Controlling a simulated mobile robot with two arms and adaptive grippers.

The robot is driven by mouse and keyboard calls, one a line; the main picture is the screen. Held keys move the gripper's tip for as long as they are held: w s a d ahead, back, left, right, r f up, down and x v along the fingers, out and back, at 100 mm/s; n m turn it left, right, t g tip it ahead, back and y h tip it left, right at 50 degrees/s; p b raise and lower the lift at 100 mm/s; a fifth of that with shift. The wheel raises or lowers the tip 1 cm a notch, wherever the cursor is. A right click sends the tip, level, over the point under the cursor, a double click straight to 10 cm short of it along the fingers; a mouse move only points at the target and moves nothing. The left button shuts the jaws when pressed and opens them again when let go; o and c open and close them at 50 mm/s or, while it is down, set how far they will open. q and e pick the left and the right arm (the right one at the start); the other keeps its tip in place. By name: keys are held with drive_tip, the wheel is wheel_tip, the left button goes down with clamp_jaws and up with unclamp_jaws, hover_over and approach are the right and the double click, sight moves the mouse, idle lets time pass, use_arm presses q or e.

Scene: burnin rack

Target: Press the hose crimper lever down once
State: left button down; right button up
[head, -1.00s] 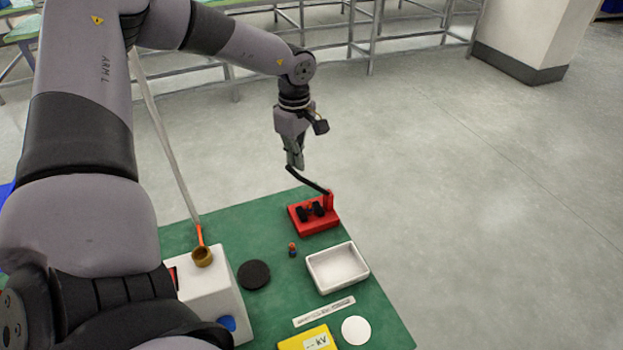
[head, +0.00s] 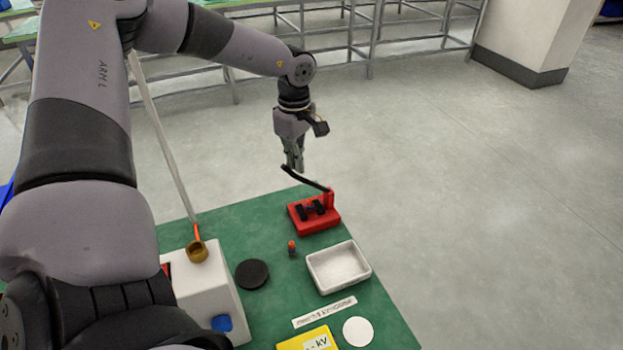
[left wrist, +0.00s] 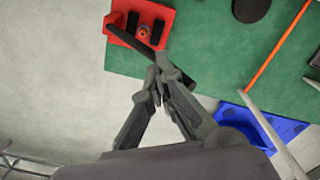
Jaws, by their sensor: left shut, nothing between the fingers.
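The hose crimper is a red base (head: 314,214) with black jaw blocks, at the far corner of the green table. Its black lever (head: 306,179) rises from a red post toward the left and sticks out past the table's far edge. My left gripper (head: 294,168) is shut and empty, pointing down right at the lever's free end. In the left wrist view the red base (left wrist: 143,14) lies at the top, and the lever (left wrist: 141,45) runs down to the closed fingertips (left wrist: 155,75). I cannot tell whether they touch. My right gripper is not in view.
A white block (head: 212,290) carries a brass cup (head: 197,251). Blue bin (left wrist: 262,125) beside the table.

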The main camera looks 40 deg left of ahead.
sight(289, 172)
use_arm(q)
drive_tip(key=shift+f+b, duration=0.45)
drive_tip(key=shift+f, duration=0.05)
drive_tip(key=shift+s+a+f+b, duration=0.25)
drive_tip(key=shift+s+f+b, duration=0.15)
drive_tip(key=shift+s+f, duration=0.1)
drive_tip(key=shift+s+a+f+b, duration=0.2)
drive_tip(key=shift+s+f+b, duration=0.15)
drive_tip(key=shift+f, duration=0.1)
drive_tip(key=shift+s+a+f+b, duration=0.2)
drive_tip(key=shift+s+f+b, duration=0.15)
drive_tip(key=shift+f+b, duration=0.2)
drive_tip(key=shift+s+a+f+b, duration=0.15)
drive_tip(key=shift+s+f+b, duration=0.2)
drive_tip(key=shift+f, duration=0.25)
drive_tip(key=shift+f, duration=0.1)
